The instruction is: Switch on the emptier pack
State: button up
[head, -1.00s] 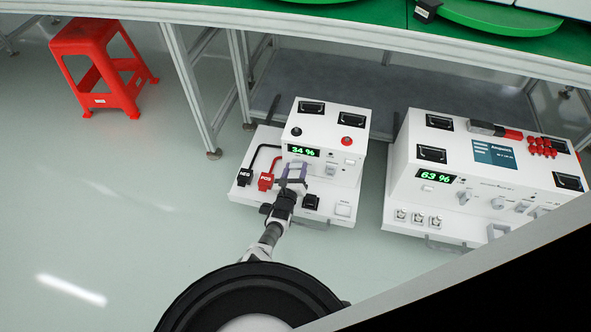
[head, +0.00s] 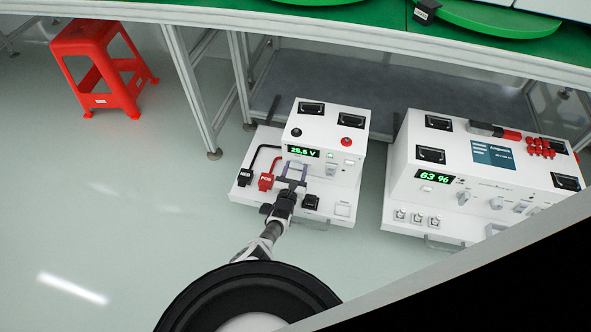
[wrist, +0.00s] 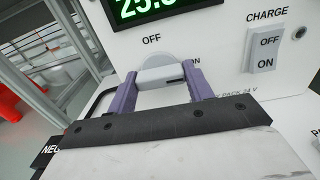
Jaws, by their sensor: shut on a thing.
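The left pack (head: 338,135) is a white box under the bench, its display (head: 303,152) reading 25.5 V. In the wrist view the display (wrist: 160,8) is cut off at the top. Below it is a grey rotary knob (wrist: 160,72), with OFF above and ON to its right; the dark mark on the knob is at its right end, near ON. My gripper (head: 293,170) has its two purple fingers on either side of this knob, shut on it. The right pack (head: 470,190) is larger and its display (head: 436,177) reads 63 %.
A CHARGE rocker switch (wrist: 265,50) sits right of the knob. Black NEG (head: 244,177) and red POS (head: 266,181) connectors lie on the left pack's ledge. The bench frame (head: 196,100) stands close behind. A red stool (head: 98,65) is far left; the floor before it is clear.

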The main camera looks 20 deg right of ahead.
jog(key=o, duration=1)
jog(key=shift+s+a, duration=0.1)
jog(key=p+v, duration=0.7)
jog(key=v, duration=0.6)
jog(key=shift+s+a+p, duration=0.2)
jog(key=shift+s+p, duration=0.05)
jog(key=shift+p, duration=0.15)
